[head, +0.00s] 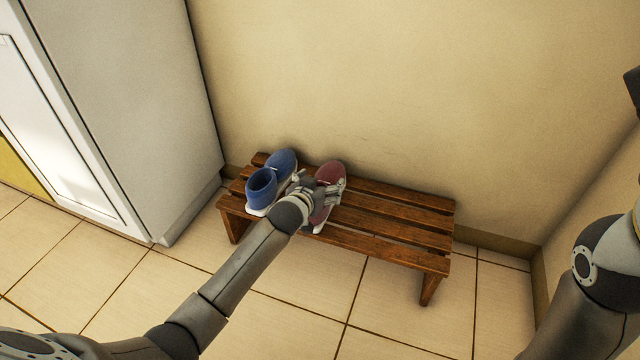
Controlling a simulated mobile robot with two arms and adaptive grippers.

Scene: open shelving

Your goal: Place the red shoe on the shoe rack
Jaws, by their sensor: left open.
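The red shoe (328,174) stands on the left half of the wooden slatted shoe rack (398,216), with its far end towards the wall. My left gripper (328,192) is open at the red shoe, with its fingers close to the shoe's sides. The gripper and wrist hide part of the shoe, and I cannot tell whether the fingers touch it. No gripper can be made out on my right arm, which shows only in part at the right edge.
A blue shoe (262,186) stands on the rack's left end, close beside my left wrist. A grey cabinet (135,90) stands to the left, and a beige wall (400,90) is behind the rack. The rack's right half is clear.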

